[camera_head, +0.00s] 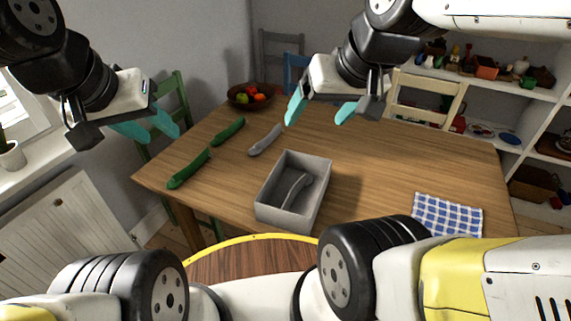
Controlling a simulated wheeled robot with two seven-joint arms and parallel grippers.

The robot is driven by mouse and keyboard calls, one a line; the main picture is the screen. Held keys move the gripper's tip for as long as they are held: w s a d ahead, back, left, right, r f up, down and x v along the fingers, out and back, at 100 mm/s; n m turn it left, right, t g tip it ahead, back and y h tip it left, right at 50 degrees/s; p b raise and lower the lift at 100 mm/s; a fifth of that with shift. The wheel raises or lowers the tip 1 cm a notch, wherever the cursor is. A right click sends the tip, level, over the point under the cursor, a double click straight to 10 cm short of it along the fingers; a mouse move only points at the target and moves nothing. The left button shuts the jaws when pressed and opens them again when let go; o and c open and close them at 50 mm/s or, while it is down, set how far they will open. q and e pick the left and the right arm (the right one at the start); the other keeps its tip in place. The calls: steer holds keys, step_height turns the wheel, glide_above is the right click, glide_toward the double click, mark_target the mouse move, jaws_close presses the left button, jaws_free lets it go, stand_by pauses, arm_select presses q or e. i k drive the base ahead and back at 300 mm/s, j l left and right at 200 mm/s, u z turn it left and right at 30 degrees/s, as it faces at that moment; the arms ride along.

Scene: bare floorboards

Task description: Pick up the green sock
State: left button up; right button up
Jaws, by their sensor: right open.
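Two long green socks lie on the left part of the wooden table: one green sock (229,131) farther back, another green sock (188,169) nearer the left edge. A grey sock (265,139) lies to their right. A second grey sock (296,190) lies inside the grey box (281,217). My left gripper (155,129) is open and empty, in the air at the left, apart from the socks. My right gripper (320,112) is open and empty, above the far middle of the table, to the right of the grey sock.
A bowl of fruit (249,98) stands at the table's back left corner. A blue checked cloth (446,213) lies at the right front. Chairs stand around the table (400,165), including a green chair (172,92). Shelves line the right wall. The table's right middle is clear.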

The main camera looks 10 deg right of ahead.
mark_target(220, 137)
steer(key=i+j+z, duration=0.15)
steer(key=j, duration=0.2)
steer(key=i+j+z, duration=0.15)
steer(key=j, duration=0.2)
steer(key=i+j+z, duration=0.15)
steer(key=j, duration=0.2)
steer(key=i+j+z, duration=0.15)
steer(key=j, duration=0.25)
steer(key=i+j+z, duration=0.15)
steer(key=j, duration=0.25)
